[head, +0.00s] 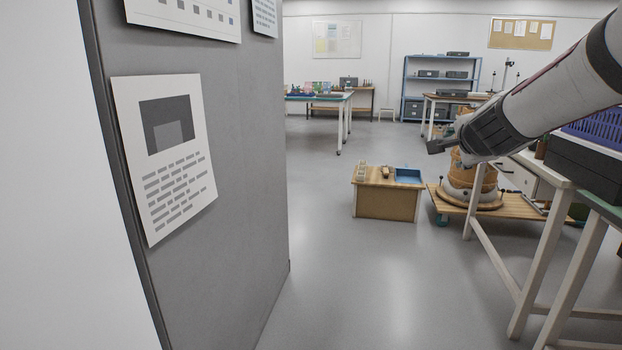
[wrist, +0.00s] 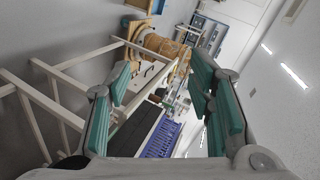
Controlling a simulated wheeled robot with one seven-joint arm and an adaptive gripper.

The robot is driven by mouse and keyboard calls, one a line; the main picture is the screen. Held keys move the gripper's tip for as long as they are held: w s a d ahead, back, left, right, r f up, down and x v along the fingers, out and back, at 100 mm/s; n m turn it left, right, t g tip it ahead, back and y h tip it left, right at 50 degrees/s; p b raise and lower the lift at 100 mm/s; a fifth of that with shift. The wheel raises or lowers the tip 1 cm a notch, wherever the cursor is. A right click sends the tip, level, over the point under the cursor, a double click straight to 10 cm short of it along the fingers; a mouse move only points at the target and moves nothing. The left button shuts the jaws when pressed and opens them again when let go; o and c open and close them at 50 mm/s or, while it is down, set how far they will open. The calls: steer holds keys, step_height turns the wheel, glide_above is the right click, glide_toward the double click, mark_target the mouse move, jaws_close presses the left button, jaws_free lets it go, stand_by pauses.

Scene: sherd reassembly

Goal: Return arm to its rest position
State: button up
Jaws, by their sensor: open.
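The vessel (wrist: 160,45) also shows in the wrist view, beyond the fingers. It stands on a low wooden dolly (head: 515,207) in the head view.
A grey partition (head: 235,150) with posters stands close at left. A low wooden box (head: 388,203) carries a blue tray (head: 409,176). Pale-legged tables (head: 530,265) stand at right, holding a dark case and a purple-blue crate (head: 597,127). The floor (head: 340,270) between is clear.

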steer(key=s+a+f+n+g+y, duration=0.25)
steer(key=s+a+n, duration=0.25)
steer(key=s+a, duration=0.3)
steer(key=s+a+f+n+g+y, duration=0.2)
steer(key=s+a+n+y, duration=0.25)
steer(key=s+a, duration=0.4)
steer(key=s+d+f+n+g+h, duration=0.1)
steer(key=s+f+n+g, duration=0.2)
steer(key=s, duration=0.7)
steer(key=s+d+f+n+g+h, duration=0.1)
steer(key=s+f+n+g, duration=0.25)
steer(key=s, duration=0.75)
steer(key=s+d+f+n+g+h, duration=0.15)
steer(key=s+f, duration=0.25)
steer(key=s, duration=0.6)
step_height(320, 180, up, 40)
steer(key=t+p, duration=0.3)
steer(key=p, duration=3.5)
steer(key=shift+s+p, duration=0.2)
steer(key=shift+p, duration=0.1)
steer(key=shift+d+r+n+t, duration=0.1)
steer(key=shift+n+t, duration=0.15)
